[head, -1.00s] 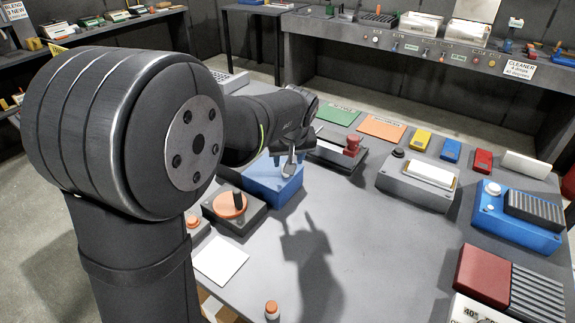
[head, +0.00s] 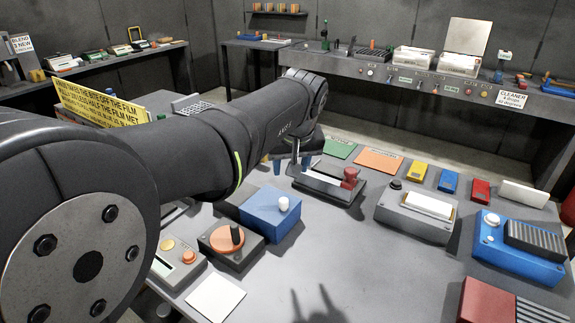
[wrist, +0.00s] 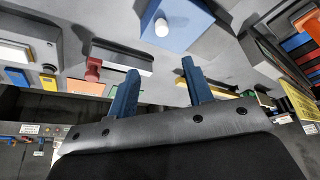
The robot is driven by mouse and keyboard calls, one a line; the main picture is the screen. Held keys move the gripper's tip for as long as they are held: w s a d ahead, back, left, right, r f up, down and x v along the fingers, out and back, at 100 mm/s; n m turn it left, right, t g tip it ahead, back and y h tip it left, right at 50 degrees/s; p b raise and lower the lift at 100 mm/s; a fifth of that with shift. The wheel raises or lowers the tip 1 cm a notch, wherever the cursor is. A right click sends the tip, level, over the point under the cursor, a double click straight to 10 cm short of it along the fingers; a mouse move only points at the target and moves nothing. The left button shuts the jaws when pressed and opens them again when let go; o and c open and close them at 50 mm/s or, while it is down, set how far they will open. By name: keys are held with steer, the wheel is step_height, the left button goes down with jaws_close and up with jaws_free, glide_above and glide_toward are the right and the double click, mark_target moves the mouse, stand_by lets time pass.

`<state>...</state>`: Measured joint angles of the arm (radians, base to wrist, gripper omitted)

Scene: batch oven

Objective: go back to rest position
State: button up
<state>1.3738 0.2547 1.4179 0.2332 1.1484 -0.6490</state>
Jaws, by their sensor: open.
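My gripper shows in the wrist view (wrist: 160,88) with its two blue fingers apart and nothing between them. In the head view the gripper (head: 277,165) is mostly hidden behind my arm; a bit of blue finger shows above the table, behind the blue box with the white knob (head: 272,212). That blue box also shows in the wrist view (wrist: 180,22), beyond the fingertips and apart from them.
A grey device with a red knob (head: 328,187) stands close to the right of my gripper. A dial box (head: 231,243), a white-topped box (head: 418,213) and a blue ribbed device (head: 515,250) stand on the table. A yellow sign (head: 100,103) stands behind my arm. The front middle of the table is clear.

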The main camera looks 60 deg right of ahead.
mark_target(285, 200)
steer(key=shift+f, duration=0.1)
steer(key=x, duration=1.7)
steer(key=shift+w+f, duration=0.1)
steer(key=shift+w, duration=0.1)
